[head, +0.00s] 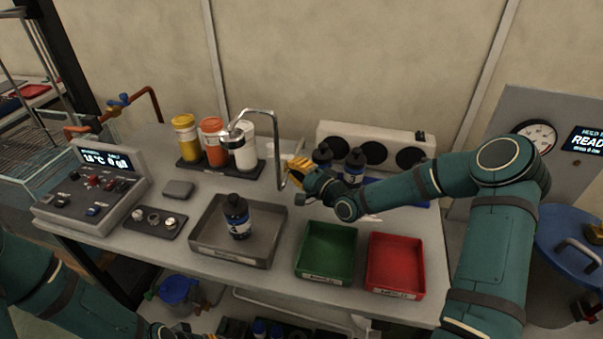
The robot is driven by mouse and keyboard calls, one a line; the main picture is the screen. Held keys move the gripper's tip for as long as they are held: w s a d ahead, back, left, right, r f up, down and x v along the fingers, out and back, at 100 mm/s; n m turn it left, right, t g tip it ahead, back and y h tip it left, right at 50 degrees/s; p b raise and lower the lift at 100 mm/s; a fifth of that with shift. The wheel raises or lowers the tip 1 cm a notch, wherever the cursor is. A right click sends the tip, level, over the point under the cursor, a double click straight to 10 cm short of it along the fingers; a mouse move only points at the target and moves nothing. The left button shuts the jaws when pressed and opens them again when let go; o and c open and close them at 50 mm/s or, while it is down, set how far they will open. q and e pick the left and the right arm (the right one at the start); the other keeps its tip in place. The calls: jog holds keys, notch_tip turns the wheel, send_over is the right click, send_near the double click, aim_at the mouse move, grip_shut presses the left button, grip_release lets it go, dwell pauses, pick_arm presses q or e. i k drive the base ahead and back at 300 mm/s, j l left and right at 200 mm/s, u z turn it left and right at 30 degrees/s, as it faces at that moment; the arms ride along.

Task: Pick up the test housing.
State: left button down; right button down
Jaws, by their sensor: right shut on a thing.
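My right gripper (299,168) has yellow fingers and is over the back of the bench, beside the upright part of a bent metal tube (280,150). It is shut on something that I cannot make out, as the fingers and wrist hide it. A dark bottle with a white and blue label (237,217) stands in the grey tray (205,246). Two similar dark bottles (355,166) show behind my right wrist. I cannot tell which thing is the test housing. My left arm is at the lower left, and its gripper (165,333) is barely in view at the bottom edge.
A green bin (326,273) and a red bin (397,289) stand at the front right. Yellow, orange and white bottles (213,140) stand in a rack at the back. A control box (92,194) and a small button panel (155,222) are at the left. A blue-lidded vessel (570,240) is at the right.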

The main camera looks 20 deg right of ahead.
aim_at(236, 212)
jog(key=k, duration=1)
